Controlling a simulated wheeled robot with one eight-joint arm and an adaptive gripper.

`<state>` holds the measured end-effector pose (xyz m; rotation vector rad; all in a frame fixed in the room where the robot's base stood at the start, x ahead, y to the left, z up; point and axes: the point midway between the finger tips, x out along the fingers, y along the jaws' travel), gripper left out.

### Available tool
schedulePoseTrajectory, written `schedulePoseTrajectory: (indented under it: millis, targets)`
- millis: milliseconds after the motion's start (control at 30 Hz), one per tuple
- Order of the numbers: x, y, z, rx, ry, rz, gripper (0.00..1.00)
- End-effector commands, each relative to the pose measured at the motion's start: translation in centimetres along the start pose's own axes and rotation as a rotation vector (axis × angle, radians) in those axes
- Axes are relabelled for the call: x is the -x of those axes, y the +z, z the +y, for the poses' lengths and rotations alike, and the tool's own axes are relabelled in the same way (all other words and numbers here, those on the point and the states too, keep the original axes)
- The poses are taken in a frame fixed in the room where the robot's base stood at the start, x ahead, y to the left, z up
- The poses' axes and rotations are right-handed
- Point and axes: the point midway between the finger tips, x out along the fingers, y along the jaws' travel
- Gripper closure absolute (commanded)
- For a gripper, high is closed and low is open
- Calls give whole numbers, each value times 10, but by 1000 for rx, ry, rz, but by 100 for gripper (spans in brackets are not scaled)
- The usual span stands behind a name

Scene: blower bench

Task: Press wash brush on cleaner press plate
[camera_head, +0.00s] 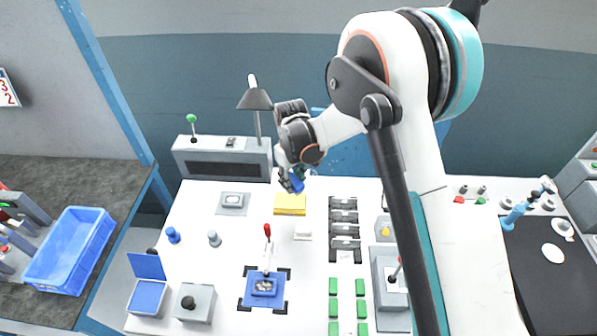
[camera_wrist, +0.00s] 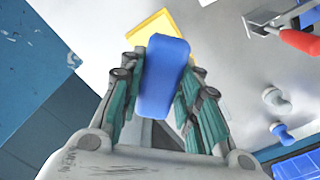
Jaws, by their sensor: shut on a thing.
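My gripper (camera_head: 291,180) is shut on a blue block, which I take for the wash brush (camera_head: 297,184). In the wrist view the brush (camera_wrist: 163,75) sits between the two teal-lined fingers of my gripper (camera_wrist: 162,88). A flat yellow plate (camera_head: 290,208) lies on the white bench just below the brush; it also shows in the wrist view (camera_wrist: 155,27), partly hidden behind the brush. The brush looks apart from the plate, but the exact gap is hard to tell. No label shows which plate is the cleaner press plate.
A grey plate with a white oval (camera_head: 233,201) lies left of the yellow plate. A red-handled clamp on a blue base (camera_head: 263,288) stands in front. A small white block (camera_head: 303,231) and a row of dark metal holders (camera_head: 344,217) are to the right. A lamp (camera_head: 255,99) stands behind.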

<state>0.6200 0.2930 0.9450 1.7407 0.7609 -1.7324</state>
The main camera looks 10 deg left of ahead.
Motion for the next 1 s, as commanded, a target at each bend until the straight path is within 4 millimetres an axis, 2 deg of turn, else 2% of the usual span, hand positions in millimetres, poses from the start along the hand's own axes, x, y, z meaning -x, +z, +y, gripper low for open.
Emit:
schedulePoseTrajectory:
  millis: [267,700,1000]
  targets:
    - [-12,-5,-5,10,0,0,88]
    - [-53,-3,-3,6,0,0,88]
    - [-59,-3,-2,5,0,0,88]
